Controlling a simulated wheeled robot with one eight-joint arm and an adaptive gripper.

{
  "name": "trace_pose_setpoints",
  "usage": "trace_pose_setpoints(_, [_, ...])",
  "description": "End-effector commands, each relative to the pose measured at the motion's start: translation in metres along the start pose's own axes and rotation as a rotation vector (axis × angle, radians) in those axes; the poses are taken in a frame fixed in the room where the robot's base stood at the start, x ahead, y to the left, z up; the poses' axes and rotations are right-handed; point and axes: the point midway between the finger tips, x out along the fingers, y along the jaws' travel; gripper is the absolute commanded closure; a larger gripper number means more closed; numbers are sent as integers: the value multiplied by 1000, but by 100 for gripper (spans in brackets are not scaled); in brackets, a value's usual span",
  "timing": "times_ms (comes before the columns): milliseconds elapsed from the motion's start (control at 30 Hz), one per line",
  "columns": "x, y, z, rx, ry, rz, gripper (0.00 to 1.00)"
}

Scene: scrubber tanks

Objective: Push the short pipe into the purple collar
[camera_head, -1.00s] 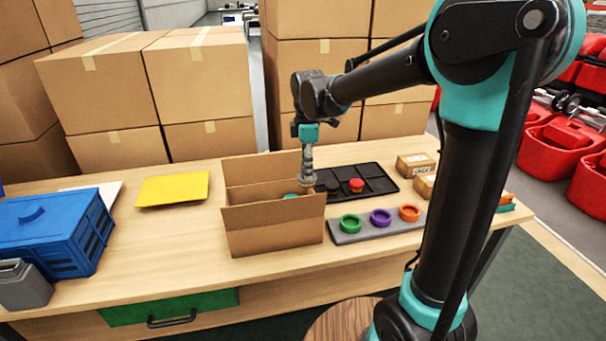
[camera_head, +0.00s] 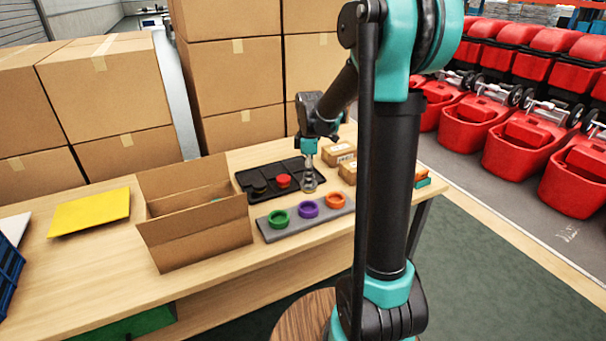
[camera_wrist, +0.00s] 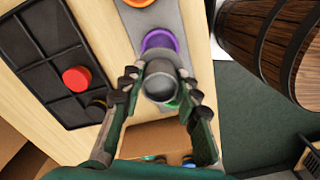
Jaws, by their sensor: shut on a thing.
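The purple collar (camera_head: 309,208) sits on a grey strip (camera_head: 268,233) between a green collar (camera_head: 279,218) and an orange collar (camera_head: 335,200). In the wrist view the purple collar (camera_wrist: 158,42) lies just beyond the held pipe. My gripper (camera_head: 309,168) is above the table behind the strip. It is shut on a short grey pipe (camera_wrist: 159,82), also visible below the fingers in the head view (camera_head: 309,183). The pipe appears apart from the purple collar and partly covers the green collar (camera_wrist: 172,105) in the wrist view. The pipe's lower end is not clear.
A black compartment tray (camera_head: 246,182) holds a red round piece (camera_head: 283,181) and a dark one. An open cardboard box (camera_head: 200,243) stands left of the strip. Small cartons (camera_head: 338,153) stand at the right. A wooden barrel (camera_wrist: 268,45) is in front of the table.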

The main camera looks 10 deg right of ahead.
Motion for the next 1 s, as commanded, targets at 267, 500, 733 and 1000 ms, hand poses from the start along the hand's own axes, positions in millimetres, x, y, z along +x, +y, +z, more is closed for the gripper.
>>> trace_pose_setpoints(267, [24, 0, 0, -1, 0, 0, 96])
trace_pose_setpoints(500, [43, 0, 0, -1, 0, 0, 96])
trace_pose_setpoints(733, [53, 0, 0, -1, 0, 0, 96])
trace_pose_setpoints(1000, [54, 0, 0, -1, 0, 0, 96])
